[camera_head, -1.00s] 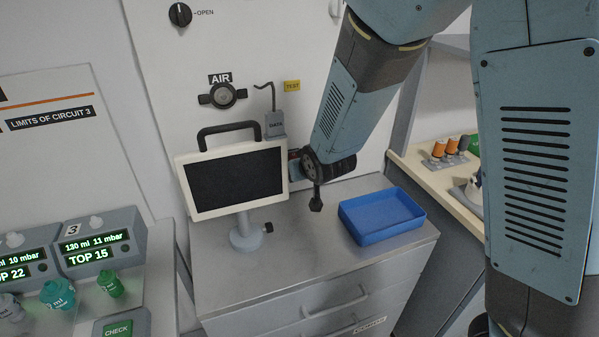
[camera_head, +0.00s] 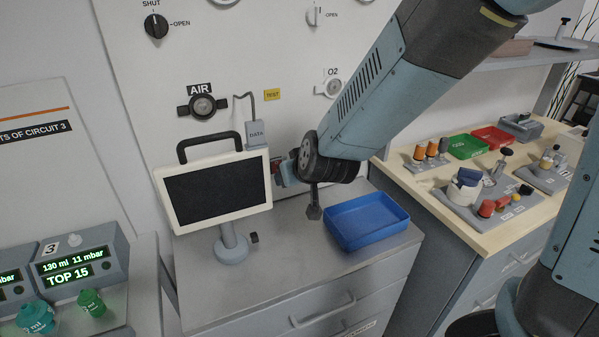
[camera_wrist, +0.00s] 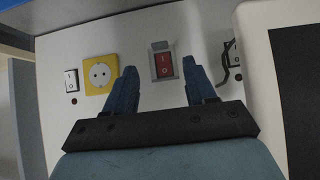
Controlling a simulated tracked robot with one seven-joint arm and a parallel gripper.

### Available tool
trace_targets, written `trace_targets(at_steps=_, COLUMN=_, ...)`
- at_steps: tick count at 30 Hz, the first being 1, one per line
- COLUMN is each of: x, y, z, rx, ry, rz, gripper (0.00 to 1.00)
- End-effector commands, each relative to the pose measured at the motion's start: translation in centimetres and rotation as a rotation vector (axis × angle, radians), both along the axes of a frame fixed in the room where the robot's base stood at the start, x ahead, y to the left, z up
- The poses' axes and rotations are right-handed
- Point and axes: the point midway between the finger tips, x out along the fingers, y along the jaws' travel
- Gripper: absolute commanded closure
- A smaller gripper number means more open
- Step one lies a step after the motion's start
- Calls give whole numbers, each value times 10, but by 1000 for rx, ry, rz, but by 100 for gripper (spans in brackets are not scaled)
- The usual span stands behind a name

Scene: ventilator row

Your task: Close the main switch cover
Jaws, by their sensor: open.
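In the wrist view a red rocker switch (camera_wrist: 166,65) marked I and O sits in a grey frame on the white panel. A grey piece (camera_wrist: 160,46) at the frame's top edge may be the switch cover, folded up; I cannot tell its shape. The red switch face is uncovered. My gripper (camera_wrist: 160,80) is open, its two blue fingers apart on either side of the switch in the picture, with nothing between them. In the head view my gripper (camera_head: 282,172) points at the panel just right of the monitor, and the switch is mostly hidden there.
A monitor (camera_head: 218,190) on a stand is close beside my gripper. A blue tray (camera_head: 365,222) lies on the cabinet top. A yellow socket (camera_wrist: 100,74) and a small white switch (camera_wrist: 71,80) are on the panel. A side bench (camera_head: 455,210) holds several items.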

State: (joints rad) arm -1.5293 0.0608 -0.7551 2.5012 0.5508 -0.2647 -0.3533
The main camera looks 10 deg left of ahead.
Motion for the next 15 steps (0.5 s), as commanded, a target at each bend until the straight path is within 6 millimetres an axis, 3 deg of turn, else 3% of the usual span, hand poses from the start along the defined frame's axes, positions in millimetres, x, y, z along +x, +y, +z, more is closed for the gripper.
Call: trace_targets(at_steps=15, x=-20, y=-12, z=22, rx=5, ry=1, rz=-2, gripper=45)
